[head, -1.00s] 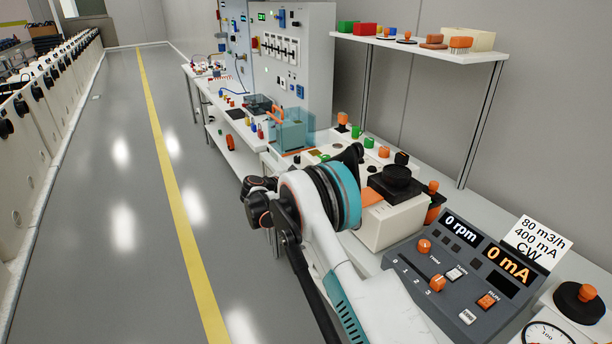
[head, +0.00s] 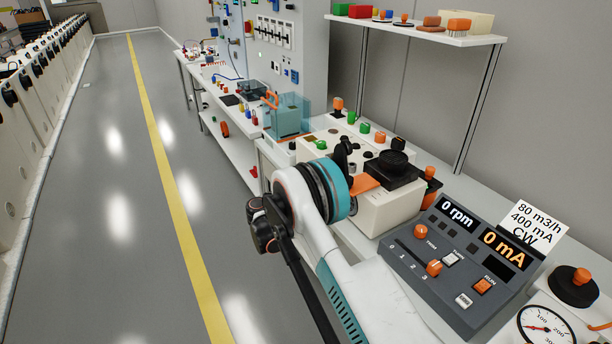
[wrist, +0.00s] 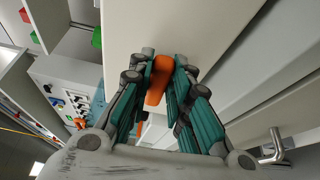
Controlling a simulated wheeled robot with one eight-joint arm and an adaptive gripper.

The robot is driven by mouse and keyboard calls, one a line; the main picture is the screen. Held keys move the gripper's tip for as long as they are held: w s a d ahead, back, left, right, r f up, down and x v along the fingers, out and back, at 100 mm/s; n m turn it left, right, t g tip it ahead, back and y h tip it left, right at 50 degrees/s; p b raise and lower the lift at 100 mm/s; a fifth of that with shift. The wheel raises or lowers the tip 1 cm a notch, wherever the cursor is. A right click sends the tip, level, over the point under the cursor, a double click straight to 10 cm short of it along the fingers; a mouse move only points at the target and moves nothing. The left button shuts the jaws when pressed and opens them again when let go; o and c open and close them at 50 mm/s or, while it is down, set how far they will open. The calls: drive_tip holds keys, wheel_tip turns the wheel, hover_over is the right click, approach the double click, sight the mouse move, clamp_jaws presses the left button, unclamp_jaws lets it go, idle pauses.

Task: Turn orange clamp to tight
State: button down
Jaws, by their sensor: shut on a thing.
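The orange clamp (wrist: 158,78) is a narrow, rounded lever between my fingers in the wrist view, in front of a pale flat face. My gripper (wrist: 164,60) is shut on it, with a teal and grey finger on each side. In the head view an orange flat part (head: 366,182) shows at the left of a white box with a black top (head: 394,168); it is probably the same clamp. My arm's wrist hides most of my gripper there, so the contact cannot be seen in that view.
A grey control panel (head: 455,262) reading 0 rpm and 0 mA stands right of my arm, with a card (head: 533,225) behind it. A round gauge (head: 545,328) is at the lower right. A shelf (head: 420,32) hangs behind. The floor at left is clear.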

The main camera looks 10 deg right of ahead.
drive_tip(key=shift+f+m, duration=0.25)
drive_tip(key=shift+m, duration=0.15)
drive_tip(key=c, duration=1.5)
unclamp_jaws()
drive_tip(key=v, duration=1.2)
drive_tip(key=shift+f, duration=0.2)
